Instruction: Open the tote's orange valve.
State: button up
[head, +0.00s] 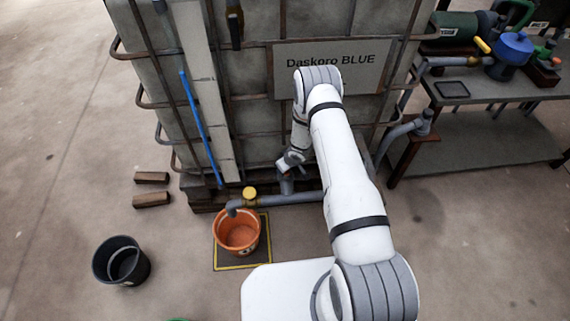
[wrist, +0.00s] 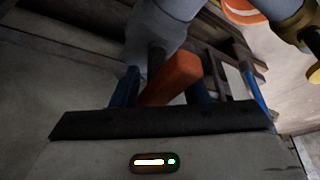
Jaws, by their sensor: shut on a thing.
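The tote (head: 260,110) is a large caged white container with a sign reading "Daskoro BLUE". Its orange valve handle (wrist: 176,76) shows in the wrist view as an orange bar slanting between the blue fingers of my gripper (wrist: 160,90). My gripper is shut on this handle. A grey valve body (wrist: 152,38) lies just beyond it. In the head view my gripper (head: 287,164) is low at the tote's front, above the grey outlet pipe (head: 290,199), and my arm and gripper hide most of the handle.
An orange bucket (head: 224,240) stands under the pipe's left end on a yellow-edged mat (head: 262,254). A yellow knob (head: 249,193) sits on the pipe. A black bucket (head: 112,272) and two wood blocks (head: 151,200) are at left. A bench (head: 480,93) with pumps stands right.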

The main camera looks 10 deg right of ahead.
dwell(0.5)
jog(key=o, duration=0.8)
jog(key=shift+s, duration=0.1)
jog(key=shift+o, duration=0.2)
jog(key=v, duration=0.7)
jog(key=shift+r, duration=0.35)
